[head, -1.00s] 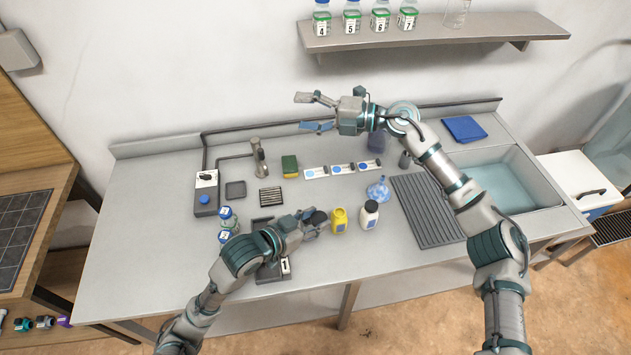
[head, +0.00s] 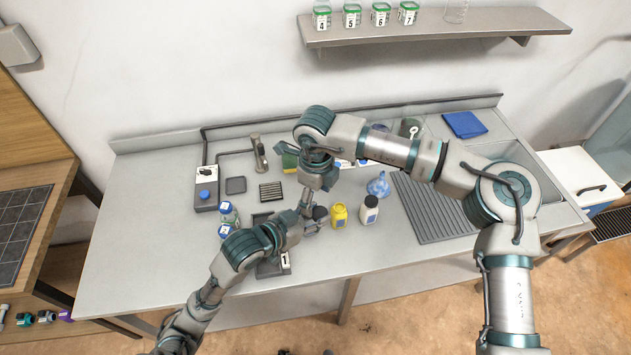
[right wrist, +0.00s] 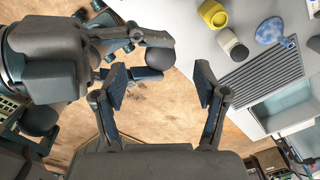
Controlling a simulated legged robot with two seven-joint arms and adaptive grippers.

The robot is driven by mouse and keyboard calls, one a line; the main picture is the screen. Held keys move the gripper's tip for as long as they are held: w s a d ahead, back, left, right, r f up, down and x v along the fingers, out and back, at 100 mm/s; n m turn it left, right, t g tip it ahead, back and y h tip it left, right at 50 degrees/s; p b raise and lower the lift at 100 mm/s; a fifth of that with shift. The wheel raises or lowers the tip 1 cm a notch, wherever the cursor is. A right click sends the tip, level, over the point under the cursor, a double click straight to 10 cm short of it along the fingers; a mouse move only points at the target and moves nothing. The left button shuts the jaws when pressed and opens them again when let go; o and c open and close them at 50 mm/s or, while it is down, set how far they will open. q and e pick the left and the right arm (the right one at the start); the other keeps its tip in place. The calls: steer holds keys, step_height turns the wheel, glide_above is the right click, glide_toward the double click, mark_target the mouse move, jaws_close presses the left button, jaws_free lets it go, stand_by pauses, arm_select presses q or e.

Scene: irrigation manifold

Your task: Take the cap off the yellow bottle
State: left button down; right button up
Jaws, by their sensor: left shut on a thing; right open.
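The yellow bottle (head: 339,216) stands upright on the counter, with a yellow top; in the right wrist view its top (right wrist: 212,14) shows at the upper edge. My left gripper (head: 313,222) is just left of it, shut on a dark round-topped thing (head: 320,213). That thing shows in the right wrist view (right wrist: 161,56) as a smooth dark disc between the left fingers; its lower part is hidden. My right gripper (right wrist: 161,88) is open and empty, pointing down close to the left gripper; in the head view its fingers (head: 306,203) partly overlap the left hand.
A white bottle with a dark cap (head: 369,210) stands right of the yellow one. Blue-capped bottles (head: 227,214) stand left, beside my left arm. The counter's front edge is near.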

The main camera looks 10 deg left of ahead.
mark_target(315, 210)
arm_select(q)
steer(key=shift+a, duration=0.2)
arm_select(e)
steer(key=f, duration=0.5)
steer(key=shift+a+f, duration=0.25)
arm_select(q)
steer(key=shift+d, duration=0.1)
arm_select(e)
steer(key=shift+d, duration=0.1)
steer(key=shift+c, duration=1.1)
steer(key=c, duration=1)
arm_select(q)
steer(key=c, duration=0.6)
jaws_free()
steer(key=shift+o, duration=0.2)
steer(key=shift+f, duration=0.1)
